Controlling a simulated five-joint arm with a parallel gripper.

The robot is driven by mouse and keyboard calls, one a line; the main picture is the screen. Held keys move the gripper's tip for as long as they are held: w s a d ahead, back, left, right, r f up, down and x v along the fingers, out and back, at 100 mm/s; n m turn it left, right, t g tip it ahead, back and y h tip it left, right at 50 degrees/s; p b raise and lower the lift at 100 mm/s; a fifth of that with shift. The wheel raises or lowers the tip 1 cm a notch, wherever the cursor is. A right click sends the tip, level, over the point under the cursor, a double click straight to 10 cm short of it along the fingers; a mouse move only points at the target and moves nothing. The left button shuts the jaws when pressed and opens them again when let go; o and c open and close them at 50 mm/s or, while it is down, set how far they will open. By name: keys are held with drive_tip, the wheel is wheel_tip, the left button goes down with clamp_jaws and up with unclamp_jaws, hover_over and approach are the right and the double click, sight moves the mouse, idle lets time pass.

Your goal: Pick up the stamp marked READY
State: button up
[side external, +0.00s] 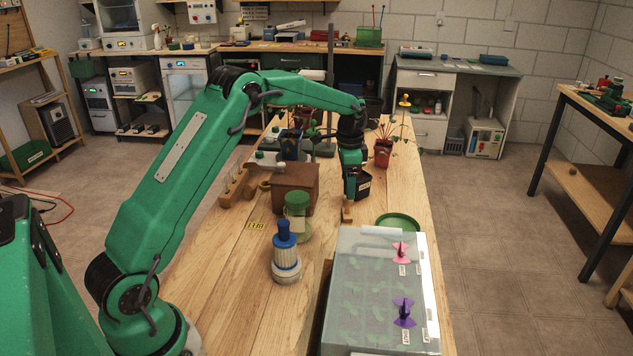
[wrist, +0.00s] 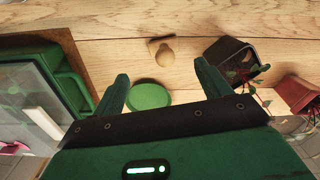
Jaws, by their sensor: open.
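A small wooden stamp with a round knob and square base stands on the table in the wrist view (wrist: 165,52). In the side view the stamp (side external: 347,214) sits just below my gripper (side external: 350,197). No marking on it can be read. In the wrist view my gripper (wrist: 161,70) is open, its green fingers spread with nothing between them. The stamp lies a little beyond the fingertips, roughly between them across the picture. It appears apart from both fingers.
A black pot (wrist: 232,58) stands close right of the stamp in the wrist view, with a red plant pot (wrist: 298,92) further right. A green disc (side external: 397,221) and a clear-lidded seedling tray (side external: 343,262) are nearby. A brown box (side external: 294,186) stands left in the side view.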

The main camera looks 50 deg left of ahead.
sight(348, 207)
drive_tip(key=shift+w+a+f, duration=0.2)
drive_tip(key=shift+f, duration=0.3)
drive_tip(key=shift+w+a+f, duration=0.15)
drive_tip(key=shift+a+f, duration=0.05)
drive_tip(key=shift+f, duration=1.6)
drive_tip(key=shift+f, duration=0.1)
drive_tip(key=shift+d+f, duration=0.15)
drive_tip(key=shift+f, duration=2.35)
drive_tip(key=c, duration=1.1)
